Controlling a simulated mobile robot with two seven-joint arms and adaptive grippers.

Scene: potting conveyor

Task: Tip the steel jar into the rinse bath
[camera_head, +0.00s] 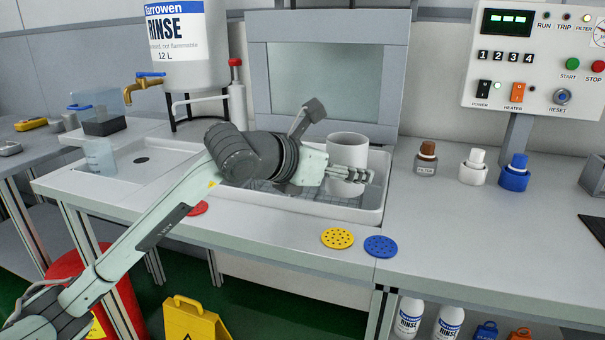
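A pale grey, open-topped cylindrical jar (347,148) stands upright in the right part of the white rinse bath (372,213). It looks matt, so I cannot tell whether it is steel. My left gripper (370,178) is in front of the jar's lower part, with its fingers pointing right. The fingers overlap the jar in the picture; I cannot tell whether they touch it or how far apart they are. My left forearm and wrist hide much of the bath's left side. A wire rack (322,197) shows in the bath. My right gripper is out of view.
A rinse tank (188,50) with a brass tap stands behind left. A brown bottle (426,160), white bottle (473,168) and blue bottle (514,174) stand right. Yellow (338,238) and blue (381,246) perforated discs lie in front. The right counter is mostly clear.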

